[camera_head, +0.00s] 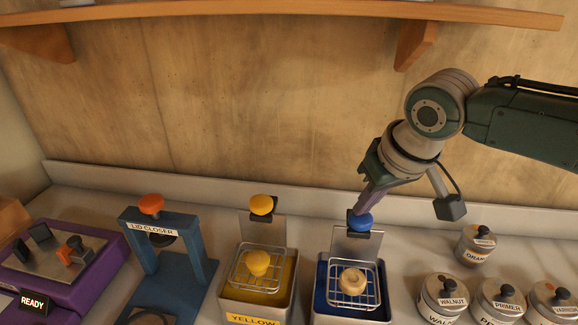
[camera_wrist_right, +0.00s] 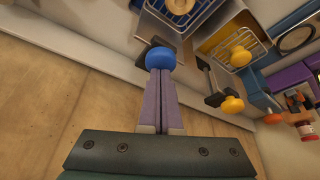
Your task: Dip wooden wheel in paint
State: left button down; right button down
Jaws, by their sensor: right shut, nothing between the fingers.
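The wooden wheel (camera_head: 352,281) sits in the wire basket (camera_head: 373,300) at the blue paint tank (camera_head: 321,297). Part of it also shows at the top of the right wrist view (camera_wrist_right: 180,4). A blue knob (camera_head: 360,222) stands behind this tank on a dark bracket; in the right wrist view the knob (camera_wrist_right: 160,58) is right at the fingertips. My right gripper (camera_head: 361,211) is shut and empty, its purple fingers pointing down at the knob. The fingertips look in contact with its top, but touch is hard to confirm. My left gripper is not in view.
A yellow tank (camera_head: 258,319) with its own basket and yellow knob (camera_head: 261,204) stands left. Further left are the blue lid closer (camera_head: 203,270) and a purple machine (camera_head: 110,245) with a READY display. Several labelled tins, including walnut (camera_head: 443,298), stand right. A shelf (camera_head: 280,11) hangs above.

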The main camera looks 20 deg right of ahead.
aim_at(365, 229)
jog(key=shift+f+b, duration=0.75)
jog(key=shift+f, duration=0.4)
jog(key=shift+f+b, duration=1.85)
jog(key=shift+f, duration=0.65)
jog(key=shift+r, duration=0.2)
jog(key=shift+r+p, duration=2.3)
jog(key=shift+p, duration=0.4)
jog(key=shift+r+p, duration=1.95)
jog(key=shift+p, duration=0.1)
jog(key=shift+r+p, duration=0.55)
jog(key=shift+p, duration=0.05)
